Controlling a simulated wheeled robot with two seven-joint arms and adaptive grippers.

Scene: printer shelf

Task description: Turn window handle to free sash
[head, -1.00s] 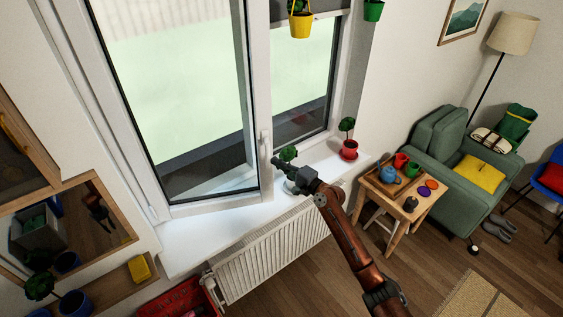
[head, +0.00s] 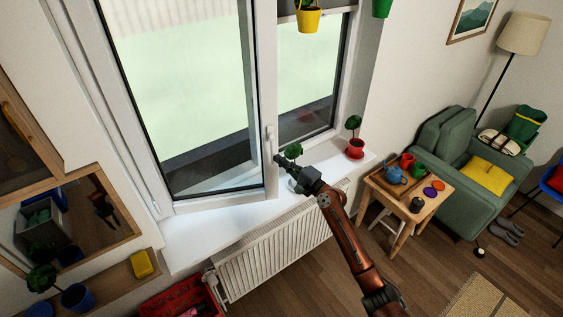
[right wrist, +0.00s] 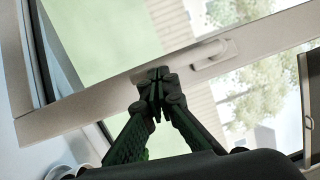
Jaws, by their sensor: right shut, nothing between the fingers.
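The window sash (head: 262,90) is a white frame with a large pane on the left side of the window. Its lower edge stands out from the frame over the sill, so it looks ajar. The white window handle (head: 269,138) is on the sash's right upright and points roughly along it. It also shows in the right wrist view (right wrist: 210,58), right of the fingertips. My right gripper (head: 279,159) is shut and empty, just below the handle, apart from it. In the right wrist view the fingertips (right wrist: 155,82) are together in front of the sash frame. My left gripper is not in view.
The white sill (head: 205,237) holds a small plant near my gripper and a red-potted plant (head: 355,147). A radiator (head: 280,245) is below. Hanging pots (head: 308,20) are above right. A side table (head: 408,205) and green armchair (head: 445,150) stand right.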

